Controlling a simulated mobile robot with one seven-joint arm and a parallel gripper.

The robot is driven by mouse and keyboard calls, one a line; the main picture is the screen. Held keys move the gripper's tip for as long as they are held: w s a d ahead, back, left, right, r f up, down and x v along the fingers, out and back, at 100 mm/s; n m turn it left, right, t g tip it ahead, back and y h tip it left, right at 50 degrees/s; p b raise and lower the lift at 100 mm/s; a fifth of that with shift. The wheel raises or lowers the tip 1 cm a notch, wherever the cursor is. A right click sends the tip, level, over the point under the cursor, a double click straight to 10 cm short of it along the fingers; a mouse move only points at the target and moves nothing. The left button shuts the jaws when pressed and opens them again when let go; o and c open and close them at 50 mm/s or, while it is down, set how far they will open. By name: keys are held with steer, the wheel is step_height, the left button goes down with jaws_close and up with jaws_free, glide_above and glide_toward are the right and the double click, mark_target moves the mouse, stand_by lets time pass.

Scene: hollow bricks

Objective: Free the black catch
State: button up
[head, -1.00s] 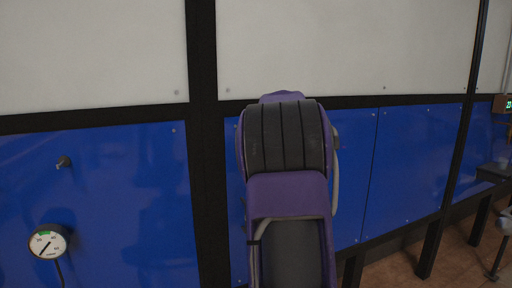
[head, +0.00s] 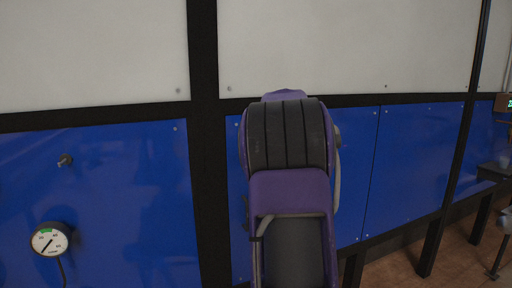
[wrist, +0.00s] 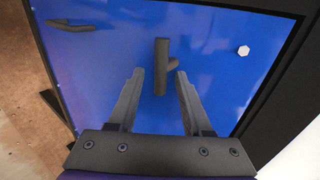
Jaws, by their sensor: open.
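A dark upright bar with a short stub on its right side, which looks like the black catch (wrist: 161,68), is on the blue panel (wrist: 215,85) in the wrist view. My gripper (wrist: 160,74) is open, its two fingers pointing at the panel. In the picture the bar lies between the fingertips, with a gap on each side. I cannot tell how far the tips are from the panel, and nothing is held.
The wrist view also shows a dark handle-like piece (wrist: 70,25) and a pale hexagonal knob (wrist: 243,50). In the head view a black post (head: 204,150) stands left of my arm, with a round gauge (head: 49,240) and a small peg (head: 65,160) farther left.

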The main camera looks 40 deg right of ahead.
steer(key=shift+s+r, duration=0.1)
steer(key=v, duration=1.7)
steer(key=shift+s, duration=0.15)
